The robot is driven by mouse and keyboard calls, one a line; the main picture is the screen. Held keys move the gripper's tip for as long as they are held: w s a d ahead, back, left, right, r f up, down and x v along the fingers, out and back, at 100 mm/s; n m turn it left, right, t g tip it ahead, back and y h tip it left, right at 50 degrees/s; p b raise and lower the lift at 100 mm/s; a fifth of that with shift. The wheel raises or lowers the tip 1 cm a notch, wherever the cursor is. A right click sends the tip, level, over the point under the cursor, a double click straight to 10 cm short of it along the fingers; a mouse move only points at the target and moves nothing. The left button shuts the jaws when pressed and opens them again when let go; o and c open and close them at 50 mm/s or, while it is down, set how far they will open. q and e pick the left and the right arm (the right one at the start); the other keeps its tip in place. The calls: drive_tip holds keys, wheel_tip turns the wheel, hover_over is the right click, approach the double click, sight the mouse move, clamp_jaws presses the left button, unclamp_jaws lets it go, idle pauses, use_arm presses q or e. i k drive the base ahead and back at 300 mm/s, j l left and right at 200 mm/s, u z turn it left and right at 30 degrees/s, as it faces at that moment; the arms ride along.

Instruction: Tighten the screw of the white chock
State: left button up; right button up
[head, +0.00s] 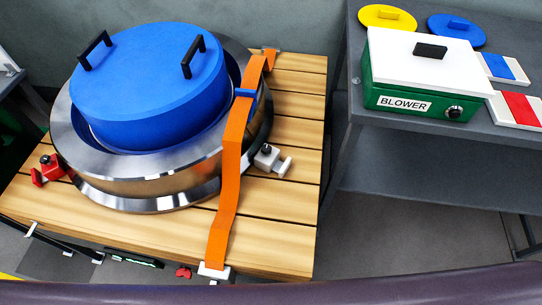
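The white chock (266,155) sits on the wooden pallet, touching or very close to the right side of the steel rail wheel (150,180). It has a dark knob on top, and a pale screw handle (285,166) sticks out on its right. How tight the screw is cannot be told. A red chock (50,168) with a dark knob and red handle sits at the wheel's left side. An orange strap (230,170) runs over the wheel just left of the white chock. Neither of my grippers is in view.
A blue lidded drum (150,85) with two black handles sits in the wheel. The wooden pallet (270,240) is bare in front. On the grey table (400,140) at right are a green BLOWER box (425,85), yellow (388,17) and blue (456,29) discs, and two colored pads.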

sight(266, 149)
drive_tip(key=l+u, duration=0.35)
drive_tip(key=k+l+u, duration=0.1)
drive_tip(key=u, duration=0.3)
drive_tip(key=l, duration=0.1)
